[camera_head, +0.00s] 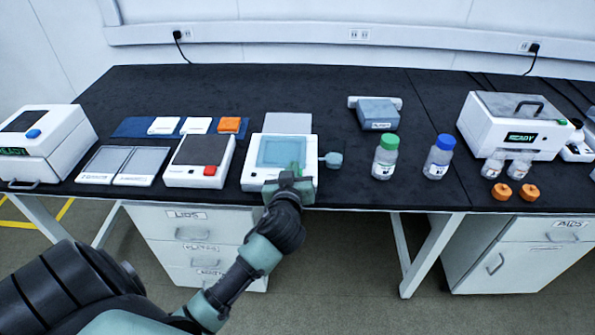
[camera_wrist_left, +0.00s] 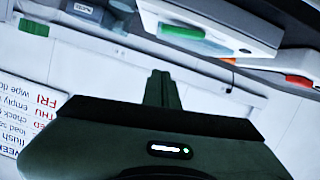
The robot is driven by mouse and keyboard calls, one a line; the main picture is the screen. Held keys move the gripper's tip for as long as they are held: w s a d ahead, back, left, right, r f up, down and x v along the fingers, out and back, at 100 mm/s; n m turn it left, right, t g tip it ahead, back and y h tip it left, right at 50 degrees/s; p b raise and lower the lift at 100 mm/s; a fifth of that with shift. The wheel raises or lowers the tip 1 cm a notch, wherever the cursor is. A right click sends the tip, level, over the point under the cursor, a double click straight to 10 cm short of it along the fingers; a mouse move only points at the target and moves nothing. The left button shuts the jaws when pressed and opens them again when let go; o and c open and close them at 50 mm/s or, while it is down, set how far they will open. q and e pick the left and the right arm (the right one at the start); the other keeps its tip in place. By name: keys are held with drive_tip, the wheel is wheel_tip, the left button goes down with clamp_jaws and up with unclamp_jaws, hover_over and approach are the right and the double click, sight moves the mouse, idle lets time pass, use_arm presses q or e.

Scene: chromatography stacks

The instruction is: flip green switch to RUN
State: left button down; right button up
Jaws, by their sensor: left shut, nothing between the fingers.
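The white device (camera_head: 252,178) with a teal top panel sits at the front edge of the black bench. A green switch (camera_wrist_left: 182,32) shows on the front of a white device in the left wrist view; its position cannot be read. My left gripper (camera_head: 296,174) is at the right front of the device in the head view and hides that part of its front. In the left wrist view its fingers (camera_wrist_left: 158,88) are together and empty, apart from the switch in the picture. Whether they touch the device is unclear. My right gripper is not in view.
A white box with a red button (camera_head: 210,170) stands left of the device. A small blue-grey paddle (camera_head: 334,159) sticks out on its right. Bottles with green (camera_head: 389,142) and blue (camera_head: 446,142) caps stand further right.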

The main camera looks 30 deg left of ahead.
use_arm(q)
drive_tip(key=x, duration=0.4)
drive_tip(key=shift+r, duration=0.15)
wheel_tip(320, 180, down, 3)
drive_tip(key=shift+w+d+r, duration=0.1)
drive_tip(key=shift+d, duration=0.1)
drive_tip(key=shift+d+f, duration=0.15)
drive_tip(key=shift+f, duration=0.55)
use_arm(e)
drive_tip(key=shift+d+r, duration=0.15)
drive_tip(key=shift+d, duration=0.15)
